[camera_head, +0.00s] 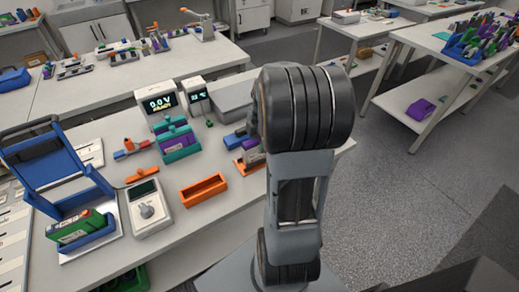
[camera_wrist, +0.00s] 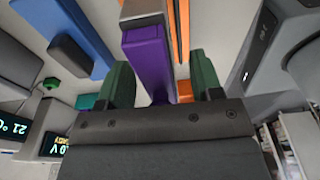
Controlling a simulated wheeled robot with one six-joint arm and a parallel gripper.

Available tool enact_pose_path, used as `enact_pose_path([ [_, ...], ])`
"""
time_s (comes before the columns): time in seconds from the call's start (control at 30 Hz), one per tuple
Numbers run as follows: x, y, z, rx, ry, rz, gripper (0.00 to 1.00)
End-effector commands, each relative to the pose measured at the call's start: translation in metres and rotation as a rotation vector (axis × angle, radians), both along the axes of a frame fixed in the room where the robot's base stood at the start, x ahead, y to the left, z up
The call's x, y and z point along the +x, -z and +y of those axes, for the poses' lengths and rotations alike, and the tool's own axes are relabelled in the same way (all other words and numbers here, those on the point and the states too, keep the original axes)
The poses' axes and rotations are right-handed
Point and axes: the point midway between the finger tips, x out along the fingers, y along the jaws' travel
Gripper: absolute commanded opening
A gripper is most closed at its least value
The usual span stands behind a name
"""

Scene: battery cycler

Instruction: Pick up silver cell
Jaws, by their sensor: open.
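In the wrist view a silver-grey piece (camera_wrist: 141,10), likely the silver cell, shows at the top edge, partly cut off. It adjoins a purple block (camera_wrist: 147,58); I cannot tell whether they are one item. My gripper (camera_wrist: 162,78) is open, with one dark green finger on each side of the purple block in the picture. I see no clear contact with either finger. My gripper is hidden there.
A blue block (camera_wrist: 68,35) lies left in the wrist view. In the head view, an empty orange tray (camera_head: 203,190), a teal holder (camera_head: 179,144), a lit display unit (camera_head: 162,101) and a blue fixture (camera_head: 48,165) stand on the bench.

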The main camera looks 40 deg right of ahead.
Motion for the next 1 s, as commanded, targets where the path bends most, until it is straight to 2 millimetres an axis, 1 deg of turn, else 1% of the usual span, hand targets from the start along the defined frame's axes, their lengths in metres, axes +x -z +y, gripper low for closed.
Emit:
enact_pose_path([
  [0.1, 0.0000, -0.0001, 0.0001, 0.000, 0.000, 0.000, 0.60],
  [0.73, 0.0000, -0.0004, -0.0001, 0.000, 0.000, 0.000, 0.00],
  [1.0, 0.0004, -0.0015, -0.0004, -0.001, 0.000, -0.002, 0.00],
])
